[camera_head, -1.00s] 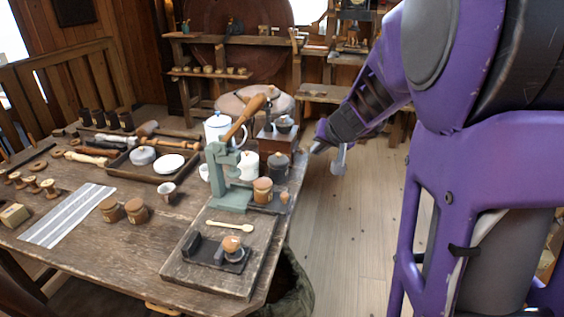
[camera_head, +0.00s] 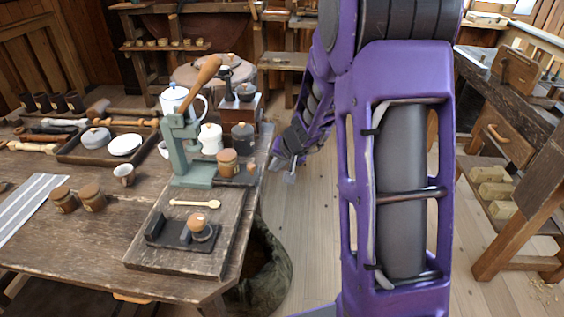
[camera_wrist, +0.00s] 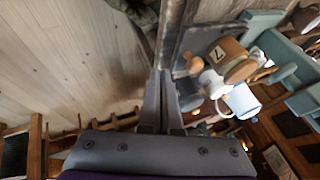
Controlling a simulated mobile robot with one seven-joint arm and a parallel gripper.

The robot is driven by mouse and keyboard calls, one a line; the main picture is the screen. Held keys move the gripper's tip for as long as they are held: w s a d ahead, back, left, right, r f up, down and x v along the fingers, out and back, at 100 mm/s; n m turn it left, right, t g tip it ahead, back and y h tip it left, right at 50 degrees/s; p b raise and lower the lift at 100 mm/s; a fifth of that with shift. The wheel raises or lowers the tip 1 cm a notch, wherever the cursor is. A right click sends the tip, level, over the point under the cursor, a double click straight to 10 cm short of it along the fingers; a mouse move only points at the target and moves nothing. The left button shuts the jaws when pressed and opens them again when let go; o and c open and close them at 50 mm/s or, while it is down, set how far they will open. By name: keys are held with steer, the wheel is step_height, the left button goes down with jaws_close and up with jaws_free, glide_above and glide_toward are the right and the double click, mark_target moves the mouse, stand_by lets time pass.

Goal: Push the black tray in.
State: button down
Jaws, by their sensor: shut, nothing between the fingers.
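A low black tray (camera_head: 170,233) sits on a thick wooden board (camera_head: 140,258) at the table's near right corner. A tamper-like piece with a round wooden top (camera_head: 197,225) stands at the tray's right end. The tray cannot be made out in the wrist view. My gripper (camera_head: 290,177) is beyond the table's right edge, over the floor side, apart from the tray and farther back than it. In the wrist view my gripper (camera_wrist: 162,78) has its fingers together, empty, close to the table edge.
A green lever press (camera_head: 190,150) stands behind the board, with a wooden jar (camera_head: 228,162) beside it; the jar also shows in the wrist view (camera_wrist: 228,52). A wooden spoon (camera_head: 195,204) lies behind the tray. A dark green sack (camera_head: 262,275) stands below the table edge.

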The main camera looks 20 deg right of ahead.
mark_target(228, 159)
steer(key=shift+w+a+f+p, duration=0.15)
steer(key=shift+w+a+p, duration=0.2)
steer(key=shift+w+a, duration=0.35)
steer(key=shift+w+a+f+p, duration=0.15)
steer(key=shift+w+a+p, duration=0.2)
steer(key=shift+a, duration=0.65)
steer(key=w+a, duration=0.1)
steer(key=a, duration=0.2)
steer(key=w+a+p, duration=0.1)
steer(key=a, duration=0.2)
steer(key=w+a+p, duration=0.1)
steer(key=a, duration=0.2)
steer(key=shift+w+a+r, duration=0.1)
steer(key=shift+w, duration=0.25)
steer(key=shift+a, duration=0.1)
